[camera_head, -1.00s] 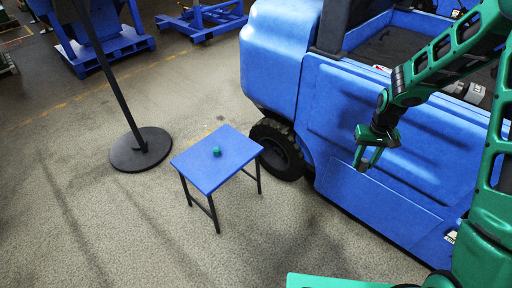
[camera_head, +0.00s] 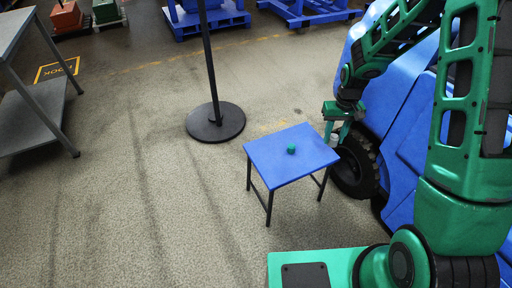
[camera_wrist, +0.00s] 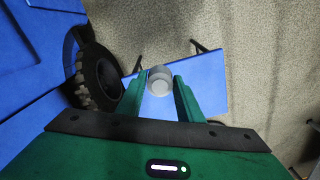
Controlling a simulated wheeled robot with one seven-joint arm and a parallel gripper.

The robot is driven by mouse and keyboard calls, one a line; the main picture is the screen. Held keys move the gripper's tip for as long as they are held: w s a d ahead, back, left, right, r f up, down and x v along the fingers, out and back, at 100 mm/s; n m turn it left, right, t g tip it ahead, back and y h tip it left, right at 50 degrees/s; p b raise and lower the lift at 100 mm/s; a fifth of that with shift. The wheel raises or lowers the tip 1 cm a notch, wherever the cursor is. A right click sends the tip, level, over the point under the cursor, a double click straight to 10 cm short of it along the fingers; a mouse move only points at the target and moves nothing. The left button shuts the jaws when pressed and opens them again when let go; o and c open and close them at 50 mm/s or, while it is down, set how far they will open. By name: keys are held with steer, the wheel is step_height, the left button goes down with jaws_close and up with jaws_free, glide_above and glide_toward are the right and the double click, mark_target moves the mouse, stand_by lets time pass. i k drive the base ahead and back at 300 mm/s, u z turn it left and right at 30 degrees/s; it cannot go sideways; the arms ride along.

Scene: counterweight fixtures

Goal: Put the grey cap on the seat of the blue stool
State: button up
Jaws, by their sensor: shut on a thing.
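The blue stool (camera_head: 272,157) stands upright on the floor, with dark legs and a flat blue seat. My gripper (camera_head: 338,134) points down at the seat's far right corner and is shut on the grey cap (camera_head: 334,140). In the wrist view the grey cap (camera_wrist: 159,82) is round and sits between the two green fingers (camera_wrist: 159,90). The stool seat (camera_wrist: 209,84) shows below and beyond it there. The cap appears held above the seat's edge; the exact gap cannot be told.
A blue vehicle (camera_head: 412,150) with a black wheel (camera_head: 354,172) stands right beside the stool. A dark pole on a round base (camera_head: 215,122) stands behind the stool. A grey shelf table (camera_head: 38,105) is at the left. The floor in front and left is clear.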

mark_target(277, 150)
steer(key=u, duration=0.25)
steer(key=i, duration=0.9)
steer(key=z, duration=0.05)
